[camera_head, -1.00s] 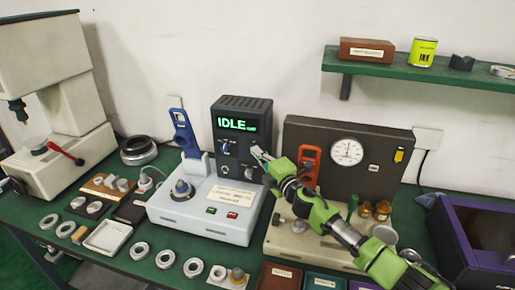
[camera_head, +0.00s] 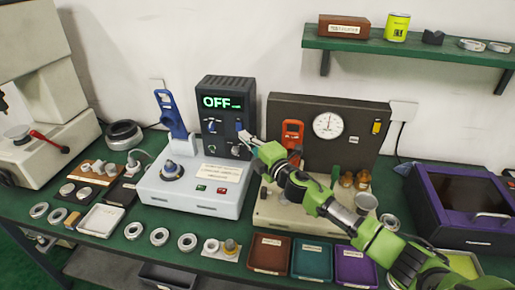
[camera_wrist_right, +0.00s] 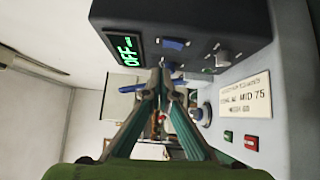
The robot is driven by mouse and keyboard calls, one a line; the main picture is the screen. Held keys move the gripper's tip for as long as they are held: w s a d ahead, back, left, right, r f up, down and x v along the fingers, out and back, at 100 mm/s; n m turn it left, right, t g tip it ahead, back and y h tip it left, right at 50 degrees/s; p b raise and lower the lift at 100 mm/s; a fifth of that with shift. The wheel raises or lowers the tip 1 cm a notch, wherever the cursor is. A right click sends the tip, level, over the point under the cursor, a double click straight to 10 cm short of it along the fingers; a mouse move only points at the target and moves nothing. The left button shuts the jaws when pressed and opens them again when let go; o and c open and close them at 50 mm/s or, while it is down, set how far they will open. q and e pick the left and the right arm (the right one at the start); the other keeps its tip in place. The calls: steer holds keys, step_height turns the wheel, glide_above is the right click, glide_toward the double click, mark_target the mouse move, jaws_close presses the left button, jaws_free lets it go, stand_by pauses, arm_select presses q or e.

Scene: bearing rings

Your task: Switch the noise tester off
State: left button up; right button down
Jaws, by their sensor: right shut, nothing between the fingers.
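The noise tester is a white base (camera_head: 200,200) with a dark control box (camera_head: 225,88) at its back. The green display (camera_head: 222,102) on the box reads OFF. Blue knobs sit under the display, one of them (camera_head: 239,125) beside my gripper. My right gripper (camera_head: 243,136) is shut and empty at the right side of the box face. In the right wrist view its fingers (camera_wrist_right: 160,72) meet near the box's blue knob (camera_wrist_right: 173,44); I cannot tell whether they touch it. The display reads OFF there too (camera_wrist_right: 124,48). My left gripper is not in view.
A dark gauge panel (camera_head: 345,120) stands to the right, close behind my right arm. Bearing rings (camera_head: 159,236), a white tray (camera_head: 101,220) and coloured bins (camera_head: 312,259) line the front. A purple box (camera_head: 460,205) is at the right.

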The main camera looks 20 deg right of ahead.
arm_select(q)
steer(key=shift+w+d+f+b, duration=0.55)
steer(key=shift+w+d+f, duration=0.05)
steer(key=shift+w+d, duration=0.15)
arm_select(e)
steer(key=s+d, duration=0.1)
steer(key=s, duration=0.6)
steer(key=shift+d+r, duration=0.15)
steer(key=shift+r, duration=0.25)
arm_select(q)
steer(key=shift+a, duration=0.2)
